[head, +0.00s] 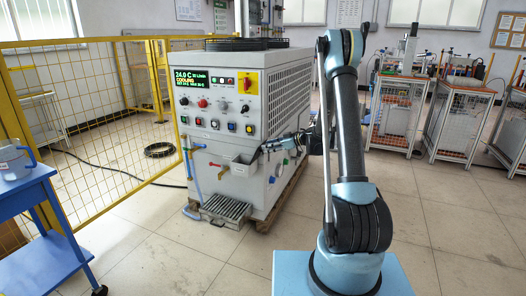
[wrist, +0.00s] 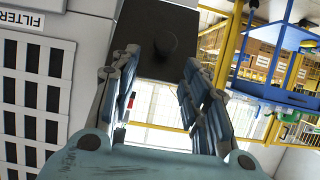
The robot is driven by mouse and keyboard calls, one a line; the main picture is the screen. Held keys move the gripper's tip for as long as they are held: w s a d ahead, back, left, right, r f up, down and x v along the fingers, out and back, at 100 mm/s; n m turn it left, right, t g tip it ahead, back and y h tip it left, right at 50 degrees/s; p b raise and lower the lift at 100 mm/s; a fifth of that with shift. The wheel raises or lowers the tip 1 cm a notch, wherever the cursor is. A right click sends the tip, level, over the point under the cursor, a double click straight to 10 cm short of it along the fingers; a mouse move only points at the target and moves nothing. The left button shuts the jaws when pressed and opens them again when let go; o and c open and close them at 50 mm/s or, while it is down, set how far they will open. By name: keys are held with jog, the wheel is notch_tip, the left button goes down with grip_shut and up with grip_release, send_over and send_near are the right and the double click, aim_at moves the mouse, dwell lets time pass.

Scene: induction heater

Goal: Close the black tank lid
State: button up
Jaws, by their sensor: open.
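The black tank lid (wrist: 158,30) is a dark flat plate with a round black knob (wrist: 153,46), at the top middle of the wrist view. In the head view the lid (head: 256,155) is a thin dark edge, tilted up at the right side of the small grey tank (head: 239,170) on the machine's front. My gripper (head: 268,148) is beside the lid, on its right. In the wrist view my open gripper (wrist: 150,75) has its fingers either side below the knob, with nothing held. Whether a finger touches the lid cannot be told.
The machine (head: 223,98) has a lit display and knobs. A metal grated tray (head: 226,208) sits low in front of it. A yellow fence (head: 95,110) and a blue cart (head: 30,200) stand left. Caged workbenches (head: 395,110) stand right. The floor in front is clear.

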aim_at(261, 148)
jog(key=shift+x, duration=2.35)
grip_shut()
